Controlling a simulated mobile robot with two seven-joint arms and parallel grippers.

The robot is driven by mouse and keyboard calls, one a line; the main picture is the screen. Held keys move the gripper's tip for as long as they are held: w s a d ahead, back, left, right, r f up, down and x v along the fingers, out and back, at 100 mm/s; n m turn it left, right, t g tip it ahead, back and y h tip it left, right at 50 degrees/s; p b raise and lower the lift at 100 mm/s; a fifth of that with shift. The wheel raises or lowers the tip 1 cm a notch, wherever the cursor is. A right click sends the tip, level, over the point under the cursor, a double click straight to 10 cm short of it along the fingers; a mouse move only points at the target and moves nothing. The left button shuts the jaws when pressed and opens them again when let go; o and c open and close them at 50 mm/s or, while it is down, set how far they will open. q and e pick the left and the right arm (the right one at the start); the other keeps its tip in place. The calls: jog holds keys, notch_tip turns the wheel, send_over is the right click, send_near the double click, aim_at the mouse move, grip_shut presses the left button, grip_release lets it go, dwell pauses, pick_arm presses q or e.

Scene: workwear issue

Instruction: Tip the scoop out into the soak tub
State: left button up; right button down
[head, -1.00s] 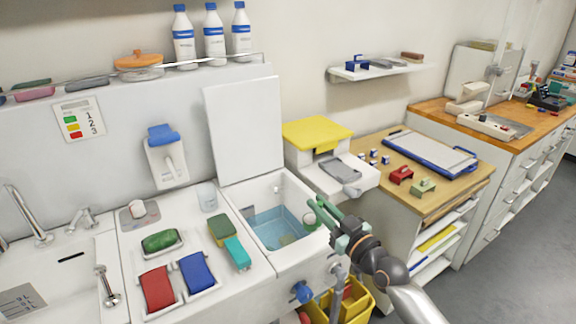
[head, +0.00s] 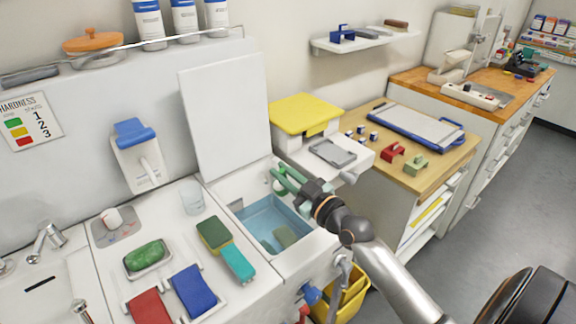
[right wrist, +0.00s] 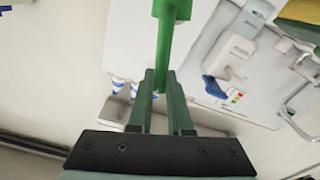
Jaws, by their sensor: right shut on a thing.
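The soak tub (head: 243,200) is a square white basin sunk in the counter, with clear blue water in it. Under the water lie a green block (head: 285,236) and a darker patch. My right gripper (head: 290,179) is over the tub's far right edge, shut on the green scoop (head: 279,186). In the right wrist view the scoop's green handle (right wrist: 165,45) runs up from between the two green fingers (right wrist: 162,92). The scoop's bowl is small in the head view, partly behind the fingers; its contents and tilt cannot be told. My left gripper is out of view.
A white raised lid (head: 225,115) stands behind the tub. A yellow-topped box (head: 304,113) with a grey tray (head: 333,153) is close on the right. A yellow bin (head: 350,295) stands below.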

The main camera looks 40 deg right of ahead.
pick_arm(q)
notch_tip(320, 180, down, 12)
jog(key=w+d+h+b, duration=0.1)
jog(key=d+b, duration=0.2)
jog(key=b, duration=1.1)
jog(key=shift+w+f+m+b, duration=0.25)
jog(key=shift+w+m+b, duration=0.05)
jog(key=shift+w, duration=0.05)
pick_arm(e)
jog(key=s+a+f+n+y, duration=0.1)
jog(key=a+f+n, duration=0.2)
jog(key=n, duration=0.4)
jog(key=a+f+n+t+y, duration=0.1)
jog(key=a+f+n+y, duration=0.1)
jog(key=n, duration=0.6)
notch_tip(320, 180, down, 3)
jog(key=shift+s+a+r, duration=0.15)
jog(key=shift+s+a, duration=0.25)
jog(key=shift+a, duration=0.2)
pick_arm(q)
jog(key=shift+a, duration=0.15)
